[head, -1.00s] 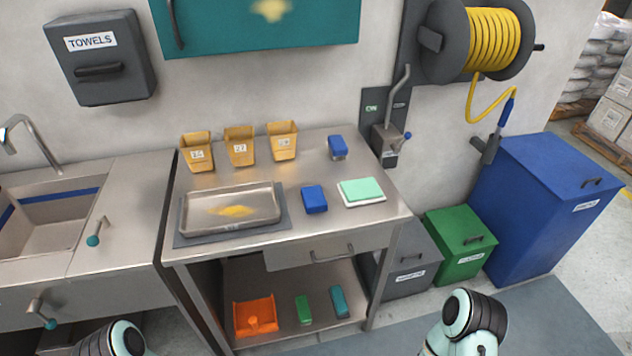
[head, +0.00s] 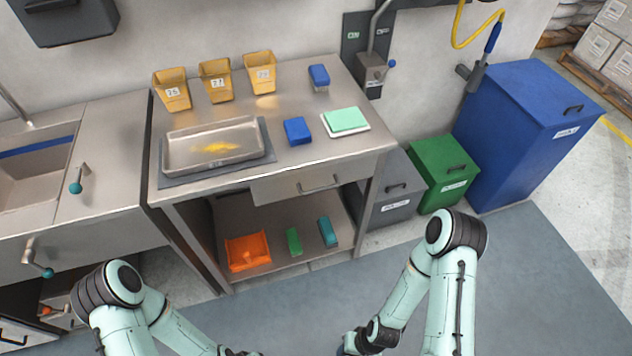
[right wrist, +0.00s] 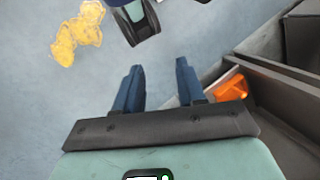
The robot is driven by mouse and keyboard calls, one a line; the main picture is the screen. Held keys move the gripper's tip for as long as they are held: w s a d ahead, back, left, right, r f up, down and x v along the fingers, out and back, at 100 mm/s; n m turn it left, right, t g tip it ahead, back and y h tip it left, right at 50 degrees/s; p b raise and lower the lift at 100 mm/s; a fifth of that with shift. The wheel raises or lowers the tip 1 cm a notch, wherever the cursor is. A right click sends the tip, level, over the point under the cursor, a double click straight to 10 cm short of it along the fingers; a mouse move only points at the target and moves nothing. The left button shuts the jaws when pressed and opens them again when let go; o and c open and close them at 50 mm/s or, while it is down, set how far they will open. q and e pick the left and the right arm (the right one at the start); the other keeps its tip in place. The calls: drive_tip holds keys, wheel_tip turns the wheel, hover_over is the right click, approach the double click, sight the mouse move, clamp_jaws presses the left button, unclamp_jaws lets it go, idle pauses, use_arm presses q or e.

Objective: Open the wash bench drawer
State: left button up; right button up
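The sink bench (head: 110,185) stands at the left in the head view, with a teal-knobbed lever (head: 80,178) on top and another (head: 38,262) on its front. Low beneath it, a light front with a dark handle (head: 14,338) is cut off by the picture edge. The steel table to its right has a shut drawer (head: 285,190) with a bar handle (head: 318,186). My right gripper (right wrist: 158,68) is open and empty in the right wrist view, over the grey floor, touching no handle. My left arm reaches down at the lower left; its gripper is out of view.
The table's lower shelf holds an orange tray (head: 247,252), also in the right wrist view (right wrist: 228,88), and green and teal blocks. A metal pan (head: 175,158) and yellow bins stand on top. Grey, green (head: 440,170) and blue (head: 520,135) bins stand right.

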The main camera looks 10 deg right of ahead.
drive_tip(key=w+d+f+n+t+b, duration=0.2)
drive_tip(key=w+d+n+t+b, duration=0.15)
drive_tip(key=w, duration=0.65)
drive_tip(key=n+t+y+b, duration=0.4)
drive_tip(key=n+t+b, duration=0.9)
drive_tip(key=n, duration=1)
approach(320, 188)
drive_tip(key=w+a+b, duration=0.1)
drive_tip(key=w, duration=0.2)
drive_tip(key=w+a+g+b, duration=0.1)
drive_tip(key=w+a, duration=0.1)
drive_tip(key=w, duration=0.1)
drive_tip(key=w+a+f+g+b, duration=0.1)
drive_tip(key=w, duration=0.2)
drive_tip(key=shift+a, duration=0.25)
use_arm(q)
drive_tip(key=w+a+f+t, duration=0.1)
drive_tip(key=w+f, duration=0.2)
drive_tip(key=f, duration=0.3)
drive_tip(key=w+a+f+t+y, duration=0.1)
drive_tip(key=w+a+f, duration=0.1)
drive_tip(key=f, duration=0.5)
drive_tip(key=w+a+f+n+t, duration=0.1)
drive_tip(key=w+a+f+t, duration=0.1)
drive_tip(key=w+f, duration=0.2)
wheel_tip(320, 188, down, 4)
drive_tip(key=shift+w+r+y, duration=0.15)
drive_tip(key=shift+r+y, duration=0.1)
drive_tip(key=shift+y, duration=0.05)
